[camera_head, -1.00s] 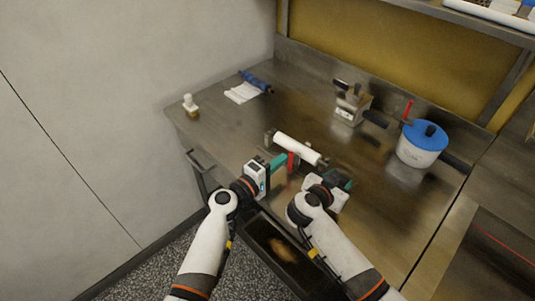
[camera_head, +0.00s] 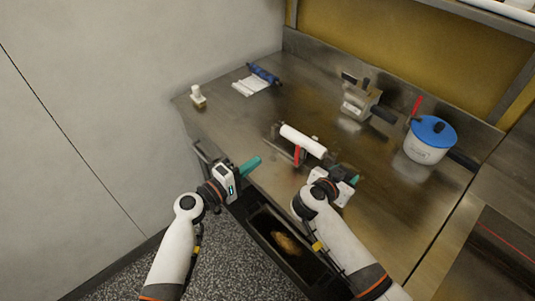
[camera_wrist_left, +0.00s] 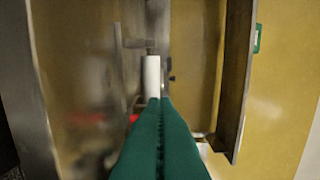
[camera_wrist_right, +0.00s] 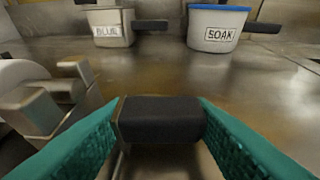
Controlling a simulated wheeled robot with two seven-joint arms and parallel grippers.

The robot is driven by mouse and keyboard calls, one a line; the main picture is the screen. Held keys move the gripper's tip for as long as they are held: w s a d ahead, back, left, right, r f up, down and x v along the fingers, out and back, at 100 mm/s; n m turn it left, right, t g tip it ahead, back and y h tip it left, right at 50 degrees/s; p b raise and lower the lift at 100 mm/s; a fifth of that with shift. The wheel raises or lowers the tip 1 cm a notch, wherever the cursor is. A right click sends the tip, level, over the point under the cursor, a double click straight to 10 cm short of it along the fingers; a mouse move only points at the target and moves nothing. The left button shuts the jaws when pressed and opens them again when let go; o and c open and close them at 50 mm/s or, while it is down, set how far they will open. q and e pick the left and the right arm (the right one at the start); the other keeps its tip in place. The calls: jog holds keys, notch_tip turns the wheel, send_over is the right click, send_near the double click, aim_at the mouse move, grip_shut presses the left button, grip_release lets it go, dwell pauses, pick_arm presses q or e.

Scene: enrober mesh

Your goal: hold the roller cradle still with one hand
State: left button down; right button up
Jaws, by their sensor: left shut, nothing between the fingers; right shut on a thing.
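The roller cradle (camera_head: 274,131) stands mid-table with a white roller (camera_head: 303,141) lying across it and a red part (camera_head: 297,155) at its front. My right gripper (camera_head: 353,181) is at the cradle's right end. In the right wrist view its green fingers are shut on a dark block-shaped grip (camera_wrist_right: 160,119), beside metal cradle parts (camera_wrist_right: 38,112) and the roller's end (camera_wrist_right: 18,73). My left gripper (camera_head: 258,160) is shut and empty, in front and left of the cradle, apart from it. In the left wrist view its fingers (camera_wrist_left: 160,102) lie together, with the white roller (camera_wrist_left: 152,77) beyond.
A pot marked SOAK with a blue lid (camera_head: 431,133) and a metal pot (camera_head: 360,99) stand behind right. A blue roll with white sheet (camera_head: 252,84) and a small white-topped object (camera_head: 198,97) are at back left. An open drawer (camera_head: 270,228) lies below the table front.

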aim_at(306, 147)
pick_arm(q)
jog(key=c, duration=2)
grip_release()
jog(key=shift+v, duration=0.9)
jog(key=shift+c, duration=0.2)
jog(key=o, duration=0.3)
jog(key=shift+s+d+r+m, duration=0.1)
jog(key=shift+d+r+m, duration=0.1)
jog(key=shift+r+m, duration=0.1)
jog(key=shift+o, duration=1.4)
jog(key=d+r+m+g+h, duration=0.2)
jog(key=d+r+m+g, duration=0.2)
jog(key=d+m, duration=0.3)
jog(key=shift+d+g, duration=0.5)
jog(key=shift+g, duration=0.2)
jog(key=d+r+m+g+y, duration=0.2)
jog(key=d+m+g+y, duration=0.3)
jog(key=m, duration=0.3)
jog(key=w+a+r+m+y, duration=0.2)
jog(key=w+a+m+y, duration=0.15)
jog(key=y, duration=0.35)
jog(key=shift+m+t+h, duration=0.25)
jog(key=shift+t+h, duration=0.05)
jog(key=shift+t, duration=0.1)
jog(key=x, duration=1.1)
jog(key=shift+d+r, duration=0.1)
jog(key=shift+d, duration=0.3)
grip_shut()
